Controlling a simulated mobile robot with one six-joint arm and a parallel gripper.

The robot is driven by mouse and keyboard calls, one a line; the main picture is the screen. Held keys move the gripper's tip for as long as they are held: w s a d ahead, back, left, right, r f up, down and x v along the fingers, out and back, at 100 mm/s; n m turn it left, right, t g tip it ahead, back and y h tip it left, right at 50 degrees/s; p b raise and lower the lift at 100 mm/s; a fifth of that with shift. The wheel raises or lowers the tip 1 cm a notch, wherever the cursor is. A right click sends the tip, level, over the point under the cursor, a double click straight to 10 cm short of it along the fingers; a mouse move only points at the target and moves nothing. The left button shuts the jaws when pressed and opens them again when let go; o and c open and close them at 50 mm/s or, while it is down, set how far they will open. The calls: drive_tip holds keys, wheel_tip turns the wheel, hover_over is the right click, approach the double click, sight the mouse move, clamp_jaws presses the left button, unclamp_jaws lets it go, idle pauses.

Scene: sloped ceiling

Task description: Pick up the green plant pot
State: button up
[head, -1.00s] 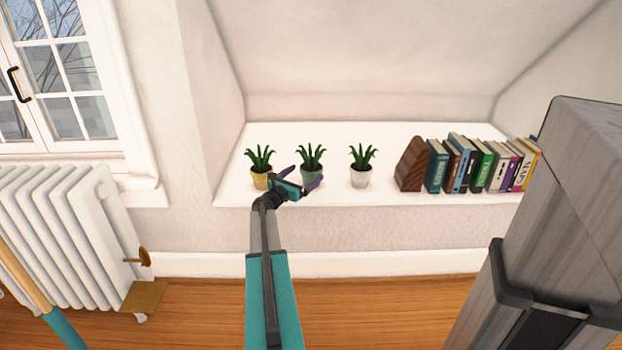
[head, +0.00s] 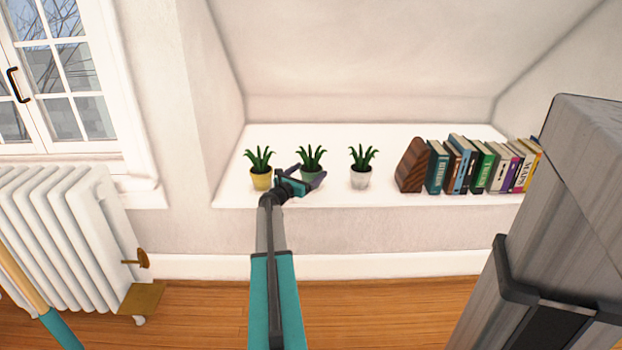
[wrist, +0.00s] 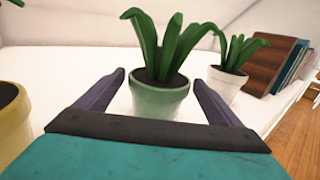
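The green plant pot (wrist: 160,101) holds a spiky green plant and stands upright on the white ledge. In the head view the green pot (head: 311,173) is the middle one of three pots, partly hidden by my gripper. My gripper (head: 308,174) is open at the pot's front. In the wrist view the fingers of my gripper (wrist: 159,88) are spread to either side of the green pot, with a visible gap on each side. The pot still rests on the ledge.
A yellow pot (head: 261,179) stands close on the left and a white pot (head: 359,177) on the right. A wooden bookend (head: 412,166) and a row of books (head: 480,166) fill the ledge's right part. The ledge (head: 290,135) behind the pots is clear.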

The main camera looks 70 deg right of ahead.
sight(310, 162)
drive_tip(key=c, duration=1.4)
drive_tip(key=shift+o, duration=0.2)
drive_tip(key=shift+r, duration=0.15)
drive_tip(key=shift+r+p, duration=0.5)
drive_tip(key=shift+r, duration=0.35)
wheel_tip(310, 162, up, 2)
drive_tip(key=shift+r+p, duration=0.1)
drive_tip(key=shift+p, duration=0.45)
drive_tip(key=w+d+p+v, duration=0.1)
drive_tip(key=w+p+v, duration=0.2)
drive_tip(key=v, duration=1.2)
drive_tip(key=shift+w+a+r, duration=0.35)
drive_tip(key=shift+w+r, duration=0.1)
drive_tip(key=shift+r, duration=0.05)
